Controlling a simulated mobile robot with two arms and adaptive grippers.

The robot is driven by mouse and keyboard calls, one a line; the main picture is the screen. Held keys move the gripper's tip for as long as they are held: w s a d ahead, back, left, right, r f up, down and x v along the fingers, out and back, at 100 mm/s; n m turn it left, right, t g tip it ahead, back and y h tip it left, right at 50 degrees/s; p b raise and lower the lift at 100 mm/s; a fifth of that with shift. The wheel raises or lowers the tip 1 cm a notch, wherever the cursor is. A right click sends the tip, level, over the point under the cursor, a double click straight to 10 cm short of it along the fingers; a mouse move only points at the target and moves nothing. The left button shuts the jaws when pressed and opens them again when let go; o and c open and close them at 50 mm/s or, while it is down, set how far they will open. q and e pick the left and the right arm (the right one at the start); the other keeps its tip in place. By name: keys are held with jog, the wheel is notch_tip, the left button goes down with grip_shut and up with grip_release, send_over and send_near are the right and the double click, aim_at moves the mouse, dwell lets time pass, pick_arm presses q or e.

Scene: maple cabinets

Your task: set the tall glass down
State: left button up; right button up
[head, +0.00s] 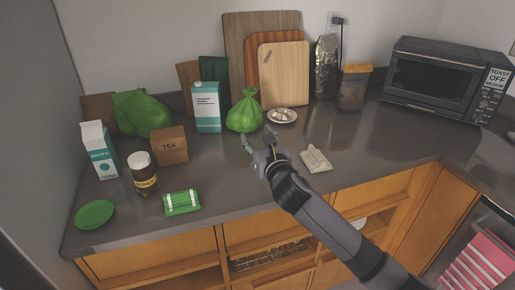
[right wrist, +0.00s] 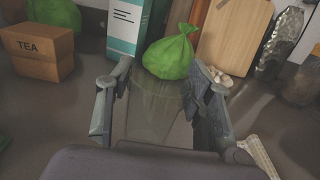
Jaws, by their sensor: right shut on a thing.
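My right gripper (head: 258,140) reaches over the counter from the lower right in the head view. In the right wrist view its two fingers (right wrist: 155,92) stand on either side of a clear, see-through tall glass (right wrist: 156,112), and it is shut on the glass. The glass looks upright; whether its base touches the counter (head: 235,178) I cannot tell. In the head view the glass is too faint to make out. My left gripper is not in view.
Bare counter lies between the green packet (head: 182,202) and the cloth.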

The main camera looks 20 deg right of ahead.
jog(key=shift+f, duration=1.6)
jog(key=o, duration=1.4)
jog(key=shift+r, duration=0.2)
jog(key=s+b, duration=0.1)
jog(key=s, duration=1.1)
jog(key=shift+d, duration=0.2)
